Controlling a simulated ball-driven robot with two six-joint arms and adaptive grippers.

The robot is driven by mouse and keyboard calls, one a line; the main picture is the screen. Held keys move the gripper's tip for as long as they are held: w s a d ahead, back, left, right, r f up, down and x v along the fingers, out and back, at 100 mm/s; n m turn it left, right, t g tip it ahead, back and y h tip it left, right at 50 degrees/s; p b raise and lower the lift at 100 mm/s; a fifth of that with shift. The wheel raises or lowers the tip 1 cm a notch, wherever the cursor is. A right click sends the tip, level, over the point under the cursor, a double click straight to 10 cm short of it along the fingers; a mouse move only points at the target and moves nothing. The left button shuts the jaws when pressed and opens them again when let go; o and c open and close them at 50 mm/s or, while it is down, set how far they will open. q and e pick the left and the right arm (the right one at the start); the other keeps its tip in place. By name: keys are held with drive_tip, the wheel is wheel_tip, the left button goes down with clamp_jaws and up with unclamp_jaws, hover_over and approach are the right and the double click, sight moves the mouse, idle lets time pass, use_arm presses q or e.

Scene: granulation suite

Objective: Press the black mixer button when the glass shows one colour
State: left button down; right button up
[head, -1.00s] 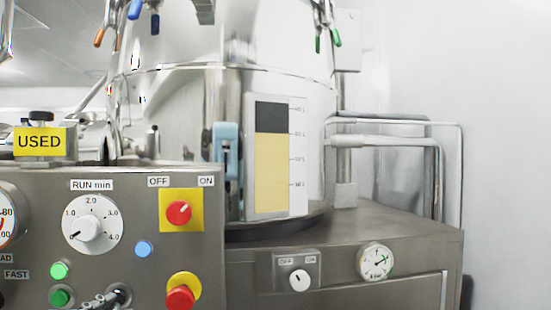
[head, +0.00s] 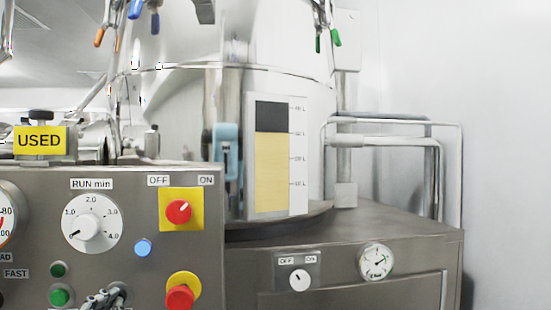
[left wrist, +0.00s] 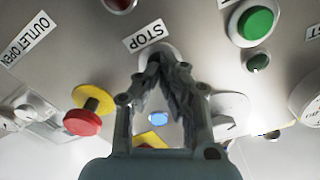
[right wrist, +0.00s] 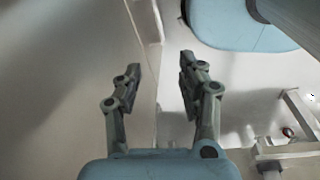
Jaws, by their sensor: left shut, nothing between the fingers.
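The sight glass (head: 272,165) on the vessel shows an even yellow fill with a dark band above it, beside a litre scale. My left gripper (head: 104,298) is at the bottom of the head view, against the control panel. In the left wrist view its closed fingertips (left wrist: 157,64) are at the button spot beside the STOP label (left wrist: 148,35). They cover the button, so its black face is hidden and I cannot tell how far it is pressed. My right gripper (right wrist: 160,68) is open and empty, away from the panel.
The panel (head: 140,270) also carries a green button (head: 61,297), a small dark green lamp (head: 57,270), a blue button (head: 143,247), a red emergency knob (head: 180,296), a red rotary switch (head: 179,211) and a timer dial (head: 87,227).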

use_arm(q)
drive_tip(key=v, duration=0.6)
drive_tip(key=shift+s+b, duration=0.25)
drive_tip(key=shift+b, duration=0.15)
drive_tip(key=shift+d, duration=0.1)
idle(0.9)
drive_tip(key=s+f+g+h+b, duration=0.1)
drive_tip(key=s+f+g+b, duration=0.25)
drive_tip(key=f, duration=1.25)
drive_tip(key=s+f+g+b, duration=0.2)
drive_tip(key=s+f+b, duration=0.2)
drive_tip(key=f, duration=1.1)
drive_tip(key=s+f+g+h+b, duration=0.1)
drive_tip(key=s+f+g+b, duration=0.25)
drive_tip(key=f, duration=1.25)
drive_tip(key=s+f+n+g+b, duration=0.2)
drive_tip(key=s+f+g+b, duration=0.1)
drive_tip(key=s+f, duration=1.2)
drive_tip(key=s+f+g, duration=0.2)
drive_tip(key=s+f, duration=0.2)
drive_tip(key=s, duration=0.6)
drive_tip(key=s+f+n+g+h+b, duration=0.1)
drive_tip(key=s+f, duration=0.3)
drive_tip(key=s, duration=0.6)
drive_tip(key=shift+a+f+g, duration=0.25)
drive_tip(key=shift+g, duration=0.65)
